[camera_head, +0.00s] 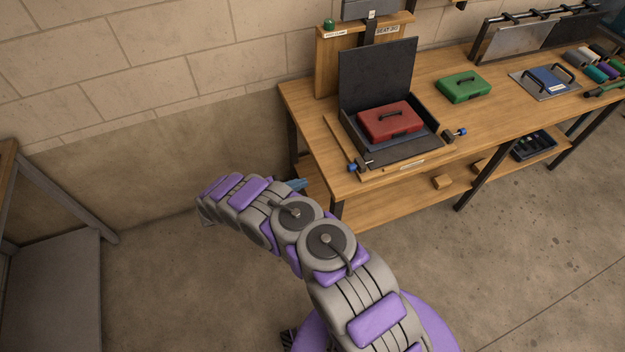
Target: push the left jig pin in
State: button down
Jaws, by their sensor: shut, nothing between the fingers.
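The left jig pin (353,167) has a blue knob and sits at the front left corner of the dark open jig (400,155) on the wooden bench. A dark fitting is beside the knob. How deep the pin sits is too small to tell. A similar right jig pin (461,132) sticks out at the jig's right side. A red case (390,122) with a dark handle lies in the jig. My gripper (298,184) is mostly hidden behind my arm; only a blue-grey tip shows, left of the bench's front left corner, apart from the pin. It is shut and empty.
The wooden bench (505,101) holds a green case (463,87), a blue plate with handles (552,79) and several coloured rolls at right. A grey-framed stand (50,260) is at left. Floor between is clear.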

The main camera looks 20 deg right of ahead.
jog(key=b, duration=0.2)
send_near(349, 169)
jog(key=d, duration=0.6)
jog(key=shift+w+d+f, duration=0.1)
jog(key=shift+w+f, duration=0.15)
jog(key=shift+w, duration=0.1)
jog(key=shift+d, duration=0.35)
